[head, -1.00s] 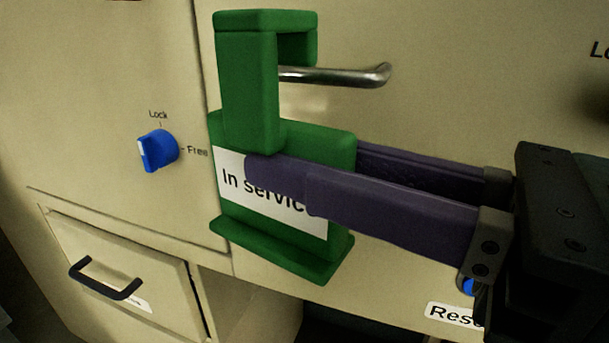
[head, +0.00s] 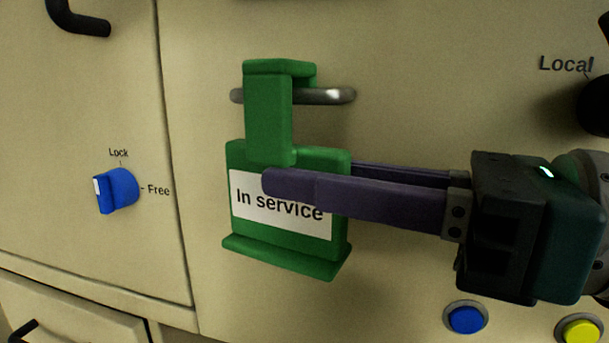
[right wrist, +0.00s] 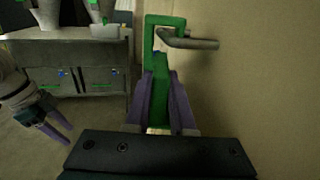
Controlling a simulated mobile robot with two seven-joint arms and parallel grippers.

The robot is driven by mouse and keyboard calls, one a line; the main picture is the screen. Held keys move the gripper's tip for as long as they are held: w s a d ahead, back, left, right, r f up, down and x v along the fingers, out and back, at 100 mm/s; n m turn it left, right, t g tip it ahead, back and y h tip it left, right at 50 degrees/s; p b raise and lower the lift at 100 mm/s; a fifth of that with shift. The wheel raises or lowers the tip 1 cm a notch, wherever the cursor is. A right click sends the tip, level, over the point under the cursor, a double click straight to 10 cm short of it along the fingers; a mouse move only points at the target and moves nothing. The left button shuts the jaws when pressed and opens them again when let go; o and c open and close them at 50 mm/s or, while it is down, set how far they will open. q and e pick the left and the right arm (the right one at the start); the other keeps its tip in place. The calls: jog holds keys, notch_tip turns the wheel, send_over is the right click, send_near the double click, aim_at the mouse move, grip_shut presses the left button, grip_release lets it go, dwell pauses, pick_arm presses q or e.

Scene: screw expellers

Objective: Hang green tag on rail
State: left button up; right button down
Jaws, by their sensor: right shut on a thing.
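The green tag (head: 268,115), labelled "In service", is upright in front of the cabinet panel. My right gripper (head: 290,188) is shut on the tag's body from the right. The metal rail (head: 325,96) shows on both sides of the tag's hook in the head view, with the hook's top above it. In the right wrist view, the rail (right wrist: 192,42) meets the hook's opening (right wrist: 164,28); whether the hook rests on it I cannot tell. My left gripper (right wrist: 58,128) appears only in the right wrist view, at the left, open, apart from the tag.
A blue Lock/Free knob (head: 117,191) is left of the tag. A blue button (head: 466,318) and a yellow button (head: 581,331) are below my right gripper. A dark knob (head: 595,105) is at the right edge. A table (right wrist: 75,36) with objects stands farther off.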

jog(key=c, duration=0.7)
grip_release()
